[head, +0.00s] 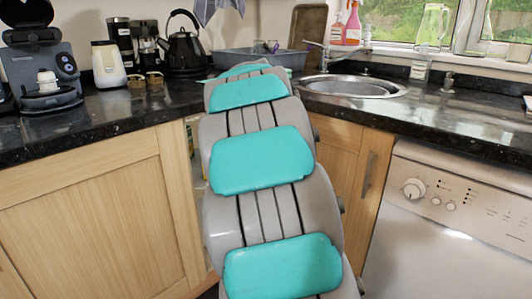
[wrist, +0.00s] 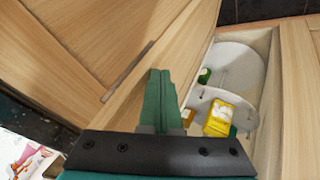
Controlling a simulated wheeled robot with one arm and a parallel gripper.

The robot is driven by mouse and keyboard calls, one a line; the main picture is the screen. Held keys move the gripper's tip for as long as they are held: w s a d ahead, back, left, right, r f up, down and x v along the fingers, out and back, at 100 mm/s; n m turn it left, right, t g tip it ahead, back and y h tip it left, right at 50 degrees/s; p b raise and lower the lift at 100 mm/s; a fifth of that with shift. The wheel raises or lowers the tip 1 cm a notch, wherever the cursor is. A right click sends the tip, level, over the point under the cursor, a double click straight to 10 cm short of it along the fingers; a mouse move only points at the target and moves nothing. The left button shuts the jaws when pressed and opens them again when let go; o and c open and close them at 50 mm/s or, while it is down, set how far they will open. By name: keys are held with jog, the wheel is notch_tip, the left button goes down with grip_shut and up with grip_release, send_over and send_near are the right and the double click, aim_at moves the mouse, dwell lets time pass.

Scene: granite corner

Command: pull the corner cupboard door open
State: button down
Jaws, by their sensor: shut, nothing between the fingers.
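The corner cupboard door (wrist: 180,45) is pale wood and stands partly open in the wrist view. A grey bar handle (wrist: 127,72) runs slantwise on the wood to the left of my gripper. My gripper (wrist: 160,75), with teal fingers, is shut and empty. Its fingertips lie in front of the door wood, right of the handle; I cannot tell whether they touch it. The handle also shows in the head view (head: 368,173), on a wooden front right of my arm. My arm hides my gripper and most of the corner there.
Inside the opening are round white shelves (wrist: 238,60), a yellow packet (wrist: 219,118) and a green item (wrist: 205,75). A dark granite worktop (head: 130,108) runs above the units, with a sink (head: 350,86). A white dishwasher (head: 450,230) stands at right.

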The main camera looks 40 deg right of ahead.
jog(key=shift+n, duration=0.3)
jog(key=d, duration=0.1)
jog(key=s+d, duration=0.1)
jog(key=d, duration=0.2)
jog(key=shift+s+d, duration=0.3)
jog(key=shift+s, duration=0.05)
jog(key=a+f+b+v, duration=0.1)
jog(key=a+v, duration=0.1)
jog(key=v, duration=1)
jog(key=shift+s+f, duration=0.25)
jog(key=shift+f, duration=0.05)
jog(key=shift+a, duration=0.15)
jog(key=s+a+f+n+g+y, duration=0.1)
jog(key=s+a+f+y, duration=0.1)
jog(key=s+a+f, duration=0.5)
jog(key=s+a+f+n+y, duration=0.15)
jog(key=a+f, duration=0.35)
jog(key=a, duration=0.7)
jog(key=s+a+f+g+y, duration=0.1)
jog(key=s+a+f+y, duration=0.1)
jog(key=s+a+f, duration=0.5)
jog(key=s+a+f+g, duration=0.1)
jog(key=s+a+f, duration=0.2)
jog(key=s+a, duration=0.1)
jog(key=s+a+f+n+g+y, duration=0.1)
jog(key=s+a+f, duration=0.1)
jog(key=s+a, duration=0.3)
jog(key=shift+s+a+f+g, duration=0.3)
jog(key=shift+a+f, duration=0.05)
jog(key=shift+a, duration=0.15)
